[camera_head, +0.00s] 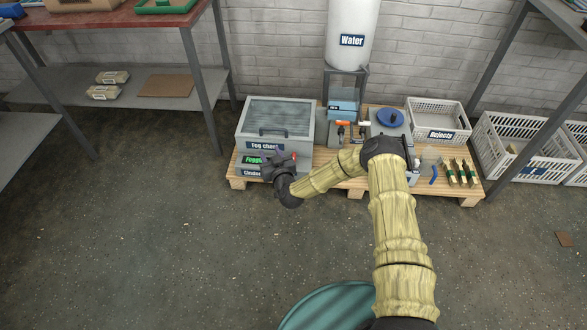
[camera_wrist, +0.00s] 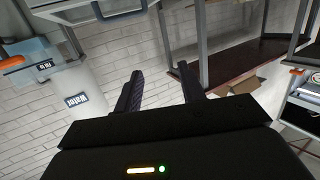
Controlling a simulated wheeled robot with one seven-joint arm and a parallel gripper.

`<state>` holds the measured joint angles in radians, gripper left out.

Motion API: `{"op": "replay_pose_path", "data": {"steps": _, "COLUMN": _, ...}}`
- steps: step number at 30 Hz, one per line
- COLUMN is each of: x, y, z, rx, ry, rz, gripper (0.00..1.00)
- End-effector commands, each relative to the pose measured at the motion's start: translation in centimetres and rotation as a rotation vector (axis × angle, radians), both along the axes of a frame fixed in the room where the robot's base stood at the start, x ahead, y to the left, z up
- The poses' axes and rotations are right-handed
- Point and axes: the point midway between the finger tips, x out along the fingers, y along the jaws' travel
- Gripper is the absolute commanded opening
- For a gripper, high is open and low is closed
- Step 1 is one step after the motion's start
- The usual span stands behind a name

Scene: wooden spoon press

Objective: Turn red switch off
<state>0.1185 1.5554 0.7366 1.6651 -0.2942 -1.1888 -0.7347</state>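The grey fog chest (camera_head: 278,122) stands at the left of the wooden pallet. A green lit display reading "Fogging" (camera_head: 252,161) is on its lower front. A small red part (camera_head: 294,156), perhaps the red switch, shows just beside my gripper (camera_head: 272,162) in the head view; its position is too small to read. My gripper is in front of the chest's lower front and covers part of it. In the wrist view my gripper (camera_wrist: 160,88) has its two dark fingers apart with nothing between them. I cannot tell whether it touches the switch.
A red-topped table (camera_head: 100,17) is at left.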

Motion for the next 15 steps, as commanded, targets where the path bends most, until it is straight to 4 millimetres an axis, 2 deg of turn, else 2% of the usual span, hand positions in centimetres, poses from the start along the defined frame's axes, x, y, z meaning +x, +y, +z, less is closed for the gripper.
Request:
{"op": "replay_pose_path", "data": {"steps": 1, "x": 0.0, "y": -0.4, "z": -3.9, "rx": 0.018, "ry": -0.014, "rz": -0.046, "gripper": 0.4}}
{"op": "replay_pose_path", "data": {"steps": 9, "x": -0.3, "y": -3.8, "z": -15.3, "rx": 0.048, "ry": -0.108, "rz": -0.315, "gripper": 0.4}}
{"op": "replay_pose_path", "data": {"steps": 12, "x": -0.8, "y": -5.1, "z": -18.1, "rx": 0.042, "ry": -0.126, "rz": -0.398, "gripper": 0.4}}
{"op": "replay_pose_path", "data": {"steps": 15, "x": -1.2, "y": -6.0, "z": -19.5, "rx": 0.035, "ry": -0.138, "rz": -0.449, "gripper": 0.4}}
